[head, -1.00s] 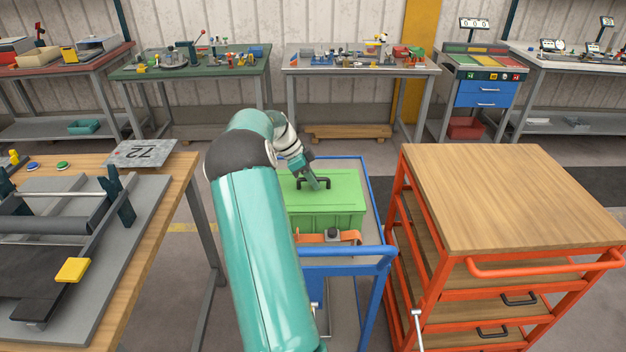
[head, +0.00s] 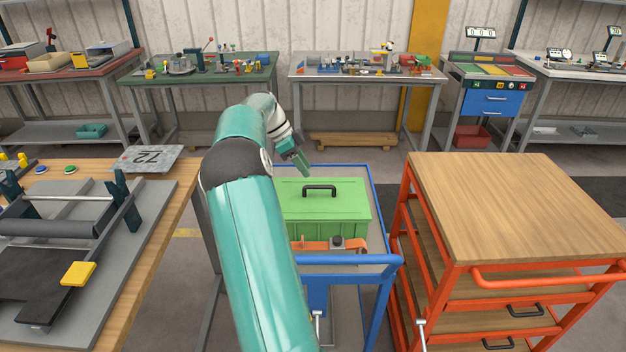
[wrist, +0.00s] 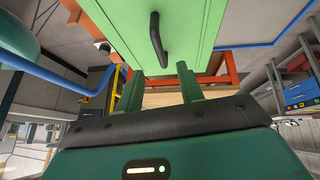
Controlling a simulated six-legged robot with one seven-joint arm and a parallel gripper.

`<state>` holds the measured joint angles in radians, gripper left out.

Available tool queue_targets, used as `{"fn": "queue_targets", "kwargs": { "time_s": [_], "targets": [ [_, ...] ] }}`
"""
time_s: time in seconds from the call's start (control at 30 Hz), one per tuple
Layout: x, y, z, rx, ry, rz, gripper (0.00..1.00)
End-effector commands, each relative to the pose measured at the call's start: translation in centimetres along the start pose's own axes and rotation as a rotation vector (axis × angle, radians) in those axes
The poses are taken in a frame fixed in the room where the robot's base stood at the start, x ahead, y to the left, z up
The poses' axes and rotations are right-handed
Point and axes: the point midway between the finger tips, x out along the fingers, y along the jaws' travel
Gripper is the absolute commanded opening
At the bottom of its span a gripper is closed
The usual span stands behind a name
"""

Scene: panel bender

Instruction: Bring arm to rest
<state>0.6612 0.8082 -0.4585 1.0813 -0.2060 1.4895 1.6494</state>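My arm (head: 250,225) reaches forward over the blue cart, bent at the elbow. My gripper (head: 304,168) hangs just above the far left part of the green box's lid, clear of its handle. In the wrist view my gripper (wrist: 162,80) has its two fingers apart with nothing between them. The green box (head: 325,208) sits lid-closed on the cart, with its black handle (head: 319,188) on top. The handle (wrist: 157,40) also shows in the wrist view, beyond the fingers.
The blue cart (head: 345,262) also carries an orange item (head: 308,245) in front of the box. An orange cart with a wooden top (head: 515,205) stands close on the right. A wooden bench (head: 165,195) with a bending machine is on the left.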

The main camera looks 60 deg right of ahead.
Motion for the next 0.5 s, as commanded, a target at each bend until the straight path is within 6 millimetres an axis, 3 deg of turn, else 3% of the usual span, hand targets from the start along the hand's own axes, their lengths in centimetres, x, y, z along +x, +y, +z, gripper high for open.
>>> {"fn": "queue_targets", "kwargs": {
  "time_s": [0.2,0.5],
  "targets": [
    [-3.9,-0.1,0.0,0.000,0.001,-0.002,0.38],
    [-5.0,0.0,0.0,-0.001,0.001,0.000,0.38]
  ]
}}
